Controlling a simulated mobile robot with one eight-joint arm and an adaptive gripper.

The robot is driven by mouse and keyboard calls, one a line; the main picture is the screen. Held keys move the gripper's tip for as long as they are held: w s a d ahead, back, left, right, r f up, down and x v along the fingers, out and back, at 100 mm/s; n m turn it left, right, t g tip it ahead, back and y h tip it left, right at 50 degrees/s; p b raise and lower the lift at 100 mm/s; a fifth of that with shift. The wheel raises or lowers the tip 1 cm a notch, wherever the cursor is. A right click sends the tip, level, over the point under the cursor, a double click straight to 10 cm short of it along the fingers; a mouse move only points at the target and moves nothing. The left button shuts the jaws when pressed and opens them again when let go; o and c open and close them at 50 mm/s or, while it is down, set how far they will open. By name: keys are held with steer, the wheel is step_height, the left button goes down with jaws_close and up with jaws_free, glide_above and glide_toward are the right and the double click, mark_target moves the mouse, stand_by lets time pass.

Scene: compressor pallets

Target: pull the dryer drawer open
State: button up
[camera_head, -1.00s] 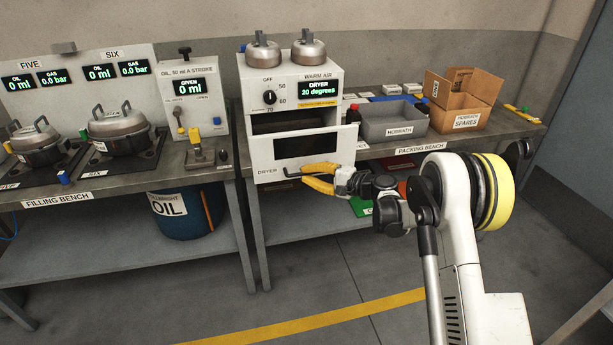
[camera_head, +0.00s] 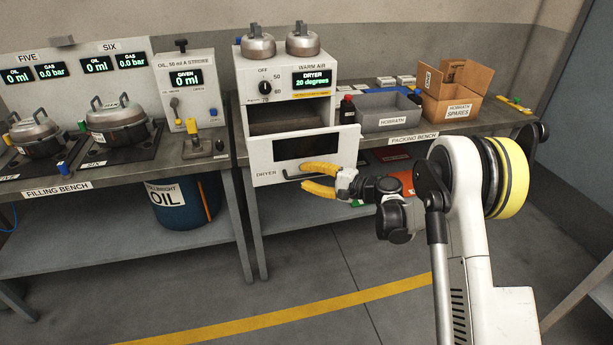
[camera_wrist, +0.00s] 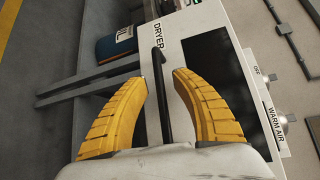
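The white dryer (camera_head: 247,88) stands on the bench, its display reading 20 degrees. Its drawer (camera_head: 262,153) is out towards me, with the dark inside showing behind the white front panel and its black window. The black bar handle (camera_head: 288,177) is low on that panel. My gripper (camera_head: 303,176) is at the handle, its yellow fingers one above and one below it. In the wrist view my gripper (camera_wrist: 160,75) has its fingers apart on both sides of the handle (camera_wrist: 164,100), with a narrow gap showing on each side.
A grey Hobrath bin (camera_head: 390,121) and a cardboard box (camera_head: 455,107) are on the packing bench to the right. A blue oil drum (camera_head: 170,215) is under the filling bench. The floor in front is clear.

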steer(key=shift+d, duration=0.15)
steer(key=v, duration=1.2)
steer(key=shift+s, duration=0.1)
steer(key=s+r+n+g+h, duration=0.1)
steer(key=s+r+n+h, duration=0.1)
steer(key=s+r+h, duration=0.4)
steer(key=s+r+n+h, duration=0.1)
steer(key=s+r, duration=0.2)
steer(key=s, duration=0.5)
steer(key=s+d+n+h, duration=0.2)
steer(key=s+d, duration=0.3)
steer(key=s, duration=0.5)
steer(key=s+d+n+h, duration=0.2)
steer(key=s+d+h, duration=0.3)
steer(key=s, duration=0.5)
steer(key=shift+d+f+t, duration=0.2)
steer(key=shift+f+t, duration=0.1)
steer(key=shift+f, duration=0.05)
